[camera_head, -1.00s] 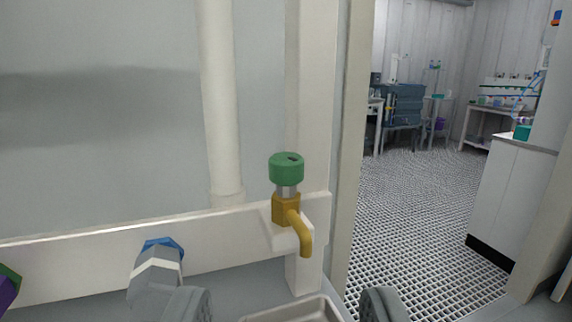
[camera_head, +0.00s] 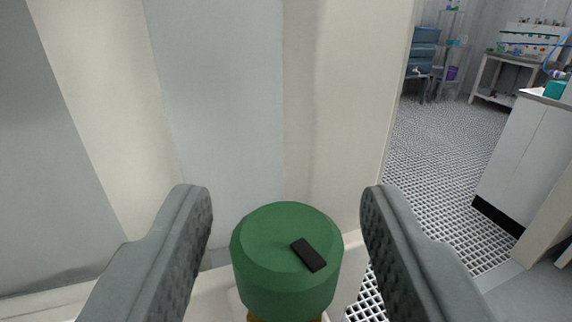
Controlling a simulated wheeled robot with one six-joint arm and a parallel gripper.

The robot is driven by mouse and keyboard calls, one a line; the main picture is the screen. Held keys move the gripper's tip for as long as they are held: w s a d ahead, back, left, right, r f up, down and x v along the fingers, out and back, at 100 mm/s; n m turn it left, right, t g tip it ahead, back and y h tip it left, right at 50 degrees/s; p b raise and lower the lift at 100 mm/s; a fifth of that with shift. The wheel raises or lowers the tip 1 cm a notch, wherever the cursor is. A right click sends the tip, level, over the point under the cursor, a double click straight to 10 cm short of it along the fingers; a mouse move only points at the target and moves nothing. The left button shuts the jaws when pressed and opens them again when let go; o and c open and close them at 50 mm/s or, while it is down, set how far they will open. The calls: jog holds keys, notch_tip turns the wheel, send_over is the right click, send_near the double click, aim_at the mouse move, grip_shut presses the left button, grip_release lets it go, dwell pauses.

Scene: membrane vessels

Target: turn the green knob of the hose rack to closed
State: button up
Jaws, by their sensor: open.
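The green knob (camera_head: 275,245) is close in front of the camera at the lower middle, seen from above. It is a faceted round cap with a short black mark (camera_head: 309,255) on its top, slanting down to the right, right of the centre. A sliver of the yellow-brown valve body shows under it; the spout is hidden. My gripper (camera_head: 286,215) is open, with one grey ridged finger on each side of the knob. A gap shows between each finger and the knob, so neither appears to touch it.
The pale rail of the hose rack (camera_head: 205,305) runs low behind the knob. A white upright post (camera_head: 345,120) and wall panels stand close behind. To the right are a grated floor (camera_head: 435,165), a white cabinet (camera_head: 530,150) and distant benches.

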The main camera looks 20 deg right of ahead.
jog(key=shift+w+d, duration=0.15)
jog(key=shift+w, duration=0.15)
jog(key=shift+c, duration=0.2)
jog(key=c, duration=0.9)
jog(key=shift+c, duration=0.2)
jog(key=shift+m+h, duration=0.3)
jog(key=shift+h, duration=0.2)
jog(key=shift+m+g+h, duration=0.3)
jog(key=shift+h, duration=0.1)
jog(key=shift+m+g+h, duration=0.8)
jog(key=shift+m+h, duration=0.2)
jog(key=shift+h, duration=0.4)
